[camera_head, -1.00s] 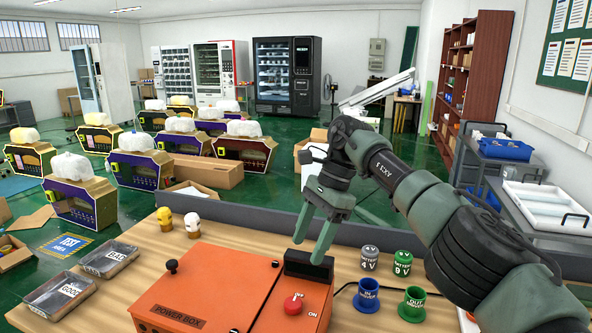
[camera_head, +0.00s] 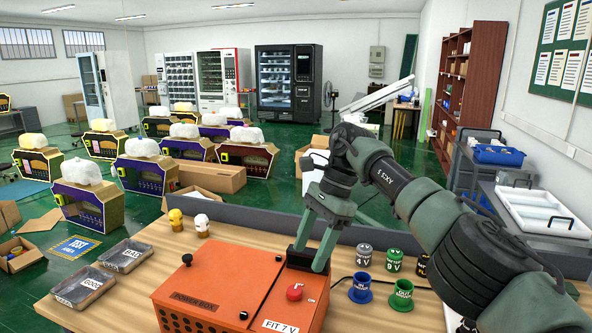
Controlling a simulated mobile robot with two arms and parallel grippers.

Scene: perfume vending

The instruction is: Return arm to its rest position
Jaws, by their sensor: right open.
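My right arm comes in from the right, and its green right gripper (camera_head: 312,247) is open above the back right part of the orange power box (camera_head: 215,282). The fingers point down and stand apart, with the black slot piece on the box behind them. I see nothing held between them. Whether a fingertip touches the box I cannot tell. The box has a black knob, a red switch and a label reading FIT 7 V. My left gripper is not in view.
Battery cups (camera_head: 363,256) and the blue and green sockets (camera_head: 361,288) stand right of the box. Two yellow and white figures (camera_head: 175,220) stand behind it. Labelled trays (camera_head: 84,284) lie at left. A grey ledge (camera_head: 250,215) runs along the table's back.

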